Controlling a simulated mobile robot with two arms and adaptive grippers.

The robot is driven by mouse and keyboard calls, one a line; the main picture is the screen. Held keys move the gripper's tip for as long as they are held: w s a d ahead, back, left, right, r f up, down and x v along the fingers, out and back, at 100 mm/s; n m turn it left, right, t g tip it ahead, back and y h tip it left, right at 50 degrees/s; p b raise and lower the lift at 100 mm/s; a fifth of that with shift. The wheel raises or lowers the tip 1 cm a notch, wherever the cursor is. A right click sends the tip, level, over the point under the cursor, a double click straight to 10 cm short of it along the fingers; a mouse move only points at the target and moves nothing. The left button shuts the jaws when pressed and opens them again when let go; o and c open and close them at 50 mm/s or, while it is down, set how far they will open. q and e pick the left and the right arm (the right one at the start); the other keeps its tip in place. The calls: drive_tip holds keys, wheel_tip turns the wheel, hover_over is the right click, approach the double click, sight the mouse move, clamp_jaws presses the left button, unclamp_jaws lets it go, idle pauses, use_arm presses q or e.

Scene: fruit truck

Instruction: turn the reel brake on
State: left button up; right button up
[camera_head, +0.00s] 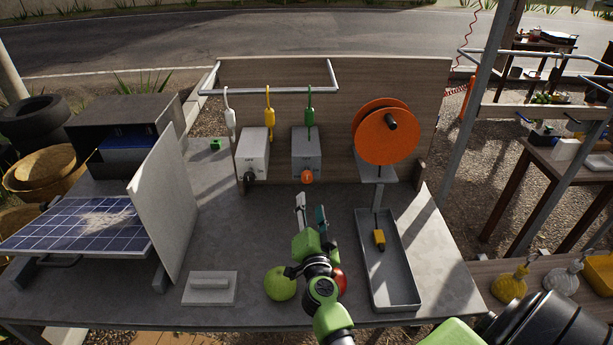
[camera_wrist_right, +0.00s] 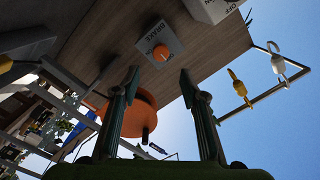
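The brake box (camera_head: 306,148) is a grey box on the bench in front of the wooden back panel. Its orange knob (camera_head: 307,176) is on the low front face. In the right wrist view, the knob (camera_wrist_right: 161,52) sits on the face lettered BRAKE, beyond and between the finger tips. The knob's setting is too small to read surely. The orange reel (camera_head: 385,138) stands right of the box. My right gripper (camera_head: 310,207) is open and empty, in front of the knob and apart from it; its two fingers also show in the right wrist view (camera_wrist_right: 160,80). My left gripper is not in view.
A second box (camera_head: 253,155) with a black knob stands left of the brake box. Green, yellow and white clips hang from a rail above. A green apple (camera_head: 280,284) and a partly hidden red fruit (camera_head: 340,278) lie near my arm. A grey tray (camera_head: 403,297) is at right.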

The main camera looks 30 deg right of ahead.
sight(308, 179)
drive_tip(key=b+x, duration=0.2)
drive_tip(key=x, duration=1.1)
drive_tip(key=shift+w+d, duration=0.15)
drive_tip(key=shift+w, duration=0.1)
drive_tip(key=c, duration=1.1)
